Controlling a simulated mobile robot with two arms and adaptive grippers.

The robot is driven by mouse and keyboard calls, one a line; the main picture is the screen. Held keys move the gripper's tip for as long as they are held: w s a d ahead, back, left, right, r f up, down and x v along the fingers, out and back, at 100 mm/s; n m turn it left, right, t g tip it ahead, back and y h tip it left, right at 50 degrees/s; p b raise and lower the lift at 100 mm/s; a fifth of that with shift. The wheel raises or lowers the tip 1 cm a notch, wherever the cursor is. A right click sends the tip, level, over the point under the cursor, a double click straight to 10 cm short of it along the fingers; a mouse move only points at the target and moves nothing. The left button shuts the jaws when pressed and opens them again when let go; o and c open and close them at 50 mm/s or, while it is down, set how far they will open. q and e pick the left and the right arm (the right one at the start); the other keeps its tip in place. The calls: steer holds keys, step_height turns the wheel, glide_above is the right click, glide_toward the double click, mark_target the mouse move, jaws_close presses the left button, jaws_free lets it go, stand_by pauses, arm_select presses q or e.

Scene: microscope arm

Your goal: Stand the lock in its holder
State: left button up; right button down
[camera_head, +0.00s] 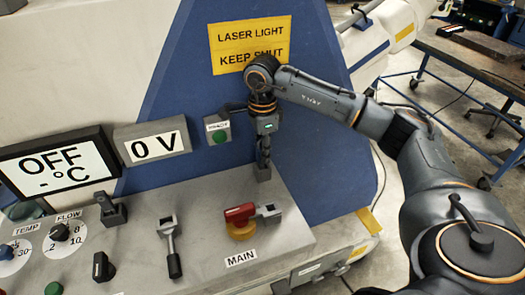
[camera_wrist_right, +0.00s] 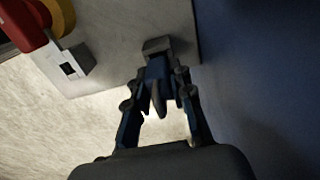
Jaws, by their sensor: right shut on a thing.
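My right gripper (camera_head: 264,152) reaches down to the back right part of the console. In the right wrist view its fingers (camera_wrist_right: 157,90) are closed around the lock (camera_wrist_right: 157,70), a small blue body with a dark grey curved piece on the near side. A small grey block, which looks like the holder (camera_wrist_right: 157,45), is at the lock's far end. In the head view the holder (camera_head: 263,173) shows just below the fingertips, which mostly hide the lock. I cannot tell whether the lock is seated in it or only touching. My left gripper is not in view.
The red and yellow main switch (camera_head: 240,220) with its grey hasp (camera_head: 268,210) stands just in front. A lever (camera_head: 171,245) and knobs are further left. The blue panel (camera_head: 300,150) rises close behind the gripper. A green button box (camera_head: 218,130) is left of it.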

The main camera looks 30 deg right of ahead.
steer(key=shift+r+p, duration=0.55)
steer(key=shift+r, duration=0.55)
stand_by(1.1)
steer(key=shift+f+b, duration=1.35)
steer(key=shift+f, duration=0.25)
steer(key=c, duration=1.1)
jaws_free()
steer(key=shift+s, duration=0.1)
step_height(320, 180, up, 12)
steer(key=shift+r, duration=0.1)
